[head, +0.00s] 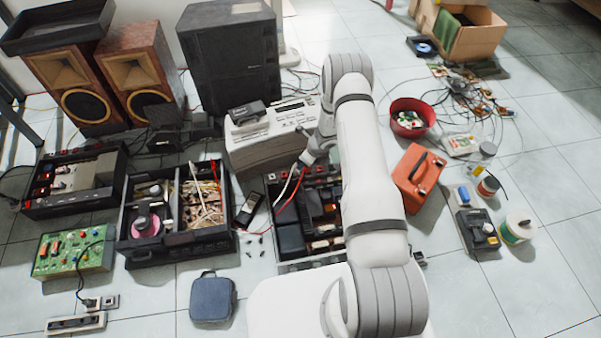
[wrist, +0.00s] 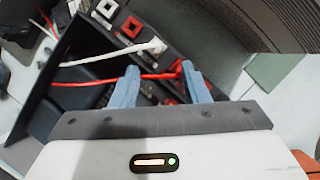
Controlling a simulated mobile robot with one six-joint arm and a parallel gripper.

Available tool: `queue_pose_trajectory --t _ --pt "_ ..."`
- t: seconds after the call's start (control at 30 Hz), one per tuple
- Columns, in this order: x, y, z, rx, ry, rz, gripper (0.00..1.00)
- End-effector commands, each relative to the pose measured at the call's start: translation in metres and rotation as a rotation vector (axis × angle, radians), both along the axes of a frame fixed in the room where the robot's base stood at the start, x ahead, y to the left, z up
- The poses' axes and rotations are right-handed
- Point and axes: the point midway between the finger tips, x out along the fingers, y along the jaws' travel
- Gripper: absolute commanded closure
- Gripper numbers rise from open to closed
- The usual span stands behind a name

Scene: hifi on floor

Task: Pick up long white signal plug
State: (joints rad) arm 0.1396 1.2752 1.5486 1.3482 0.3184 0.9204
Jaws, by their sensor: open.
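The white signal plug (wrist: 156,46) sits at a socket on the dark chassis panel, and its long white cable (wrist: 88,58) runs left. The white cable also shows in the head view (head: 290,182), but its plug end is unclear there. My gripper (wrist: 160,67) is open, with two blue-grey fingers pointing toward the panel. The white plug is just beyond the fingertips, between them in the picture. A red cable (wrist: 92,83) crosses the gap between the fingers. I cannot tell whether a finger touches it. In the head view, my arm hides part of the chassis.
The open black chassis (head: 290,238) lies on the tiled floor beside a grey hi-fi unit (head: 262,152). A red plug (wrist: 181,67) is by the right finger. A red toolbox (head: 415,185) and red bowl (head: 412,118) stand to the right.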

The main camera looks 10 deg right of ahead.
Motion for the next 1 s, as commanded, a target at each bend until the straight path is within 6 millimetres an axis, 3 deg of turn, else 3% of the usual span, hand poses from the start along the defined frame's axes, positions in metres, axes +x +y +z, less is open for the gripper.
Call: queue_pose_trajectory --t 0.6,0.87,1.0 --pt "0.021 0.031 -0.064 -0.001 -0.001 0.003 0.59" --pt "0.022 0.032 -0.066 0.000 0.000 0.001 0.59" --pt "0.022 0.032 -0.066 -0.001 -0.001 0.002 0.70"
